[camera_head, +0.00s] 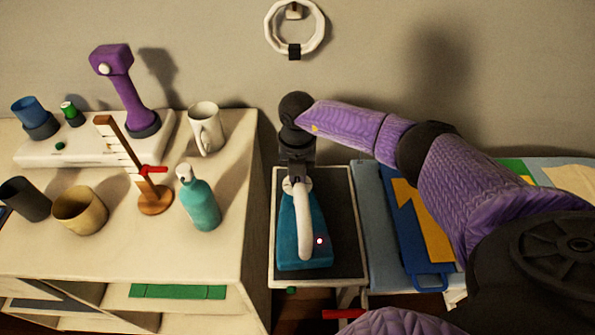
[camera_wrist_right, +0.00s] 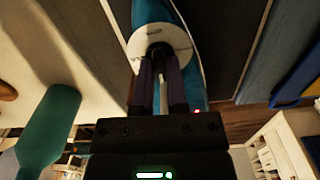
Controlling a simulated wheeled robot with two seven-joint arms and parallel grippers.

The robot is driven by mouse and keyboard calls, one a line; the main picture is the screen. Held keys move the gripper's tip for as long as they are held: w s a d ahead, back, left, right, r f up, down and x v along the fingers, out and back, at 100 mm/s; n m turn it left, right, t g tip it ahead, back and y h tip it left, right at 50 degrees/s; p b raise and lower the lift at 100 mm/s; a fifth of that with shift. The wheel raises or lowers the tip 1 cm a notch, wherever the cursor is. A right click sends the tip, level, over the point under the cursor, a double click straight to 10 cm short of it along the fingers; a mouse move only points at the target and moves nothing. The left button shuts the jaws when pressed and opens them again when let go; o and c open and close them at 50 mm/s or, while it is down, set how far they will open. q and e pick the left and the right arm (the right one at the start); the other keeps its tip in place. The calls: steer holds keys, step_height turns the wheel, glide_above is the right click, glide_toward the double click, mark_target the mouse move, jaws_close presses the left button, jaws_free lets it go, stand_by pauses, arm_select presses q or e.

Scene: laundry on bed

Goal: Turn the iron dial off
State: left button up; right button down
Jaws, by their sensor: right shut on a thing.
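The teal iron (camera_head: 289,248) with a white handle lies on a dark-topped stand (camera_head: 346,225). Its white round dial plate (camera_head: 286,184) is at the far end of the handle, partly hidden by my right gripper (camera_head: 297,178). In the right wrist view the white disc (camera_wrist_right: 183,38) has a dark knob in its middle. My right gripper's two dark fingers (camera_wrist_right: 159,56) come together on that knob. A small red light shows on the iron. The knob's markings cannot be read. My left gripper is not in view.
A white table on the left holds a teal bottle (camera_head: 201,205), a white mug (camera_head: 207,128), a tan cup (camera_head: 80,211) and a wooden stand (camera_head: 154,199). Folded blue and yellow cloths (camera_head: 408,245) lie right of the iron's stand. A wall ring (camera_head: 270,40) hangs behind.

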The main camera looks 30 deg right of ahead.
steer(key=shift+n, duration=0.6)
steer(key=c, duration=0.6)
jaws_free()
steer(key=shift+c, duration=0.2)
steer(key=shift+r, duration=0.1)
step_height(320, 180, up, 9)
steer(key=shift+f+p, duration=0.1)
steer(key=shift+p, duration=1.05)
steer(key=shift+r, duration=0.5)
